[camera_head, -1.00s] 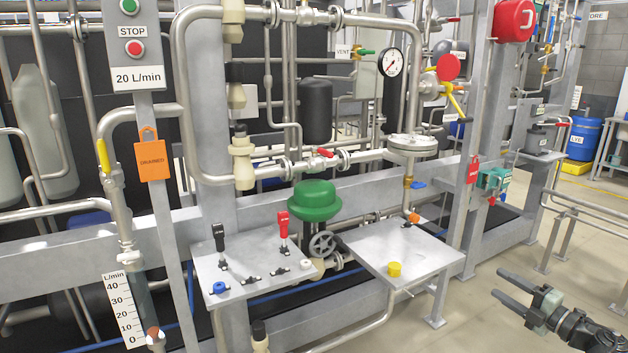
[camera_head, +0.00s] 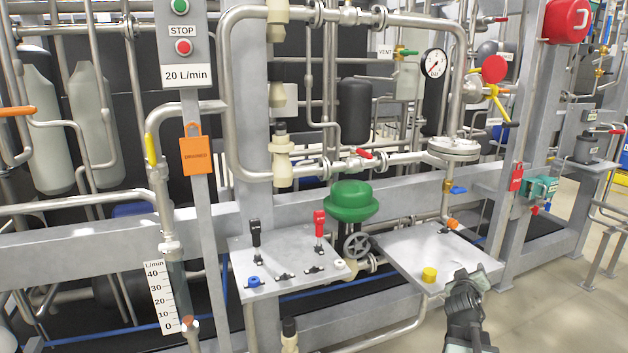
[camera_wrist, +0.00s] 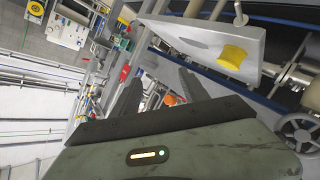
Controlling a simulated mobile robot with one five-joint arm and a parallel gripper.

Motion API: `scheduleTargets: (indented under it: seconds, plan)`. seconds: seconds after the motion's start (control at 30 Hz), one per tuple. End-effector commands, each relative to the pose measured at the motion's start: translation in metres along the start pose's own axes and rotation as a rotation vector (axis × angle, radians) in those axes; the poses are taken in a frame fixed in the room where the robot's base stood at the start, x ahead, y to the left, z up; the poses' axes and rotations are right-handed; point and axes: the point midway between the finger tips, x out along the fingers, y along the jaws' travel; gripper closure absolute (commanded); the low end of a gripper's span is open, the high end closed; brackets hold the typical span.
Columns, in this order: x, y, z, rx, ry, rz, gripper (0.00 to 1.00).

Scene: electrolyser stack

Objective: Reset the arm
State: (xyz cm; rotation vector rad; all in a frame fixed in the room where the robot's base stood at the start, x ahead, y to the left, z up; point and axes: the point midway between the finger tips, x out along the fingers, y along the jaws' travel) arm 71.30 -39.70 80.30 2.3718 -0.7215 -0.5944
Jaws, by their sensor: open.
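My gripper (camera_head: 472,275) is at the lower right in the head view, in front of the right grey shelf (camera_head: 408,243). In the wrist view my gripper (camera_wrist: 160,90) points away from the camera, with its two dark fingers apart and nothing between them. A yellow knob (camera_head: 429,274) stands on that shelf, just left of the gripper in the head view. The knob also shows in the wrist view (camera_wrist: 232,57), clear of the fingers. In the head view the arm partly hides the shelf's right front corner.
The left shelf (camera_head: 262,291) holds a black lever (camera_head: 255,232), a red lever (camera_head: 319,224) and a blue knob (camera_head: 253,281). A green valve (camera_head: 350,203) and handwheel (camera_head: 357,245) stand between the shelves. Pipes and frame posts fill the back. Open floor (camera_head: 545,310) lies at the right.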

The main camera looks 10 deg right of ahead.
Motion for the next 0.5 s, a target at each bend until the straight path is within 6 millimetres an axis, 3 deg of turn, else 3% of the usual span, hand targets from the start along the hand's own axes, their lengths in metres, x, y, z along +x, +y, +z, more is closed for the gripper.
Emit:
scheduleTargets:
  seconds: [0.03,0.17,0.2,0.3,0.5]
  plan:
    - [-0.013,-0.046,0.003,0.052,-0.097,-0.078,0.48]
    - [-0.062,-0.147,0.021,0.139,-0.357,-0.279,0.48]
    - [-0.081,-0.176,0.026,0.151,-0.431,-0.341,0.48]
    - [-0.132,-0.234,0.035,0.155,-0.592,-0.48,0.48]
    - [-0.226,-0.305,0.044,0.109,-0.831,-0.695,0.48]
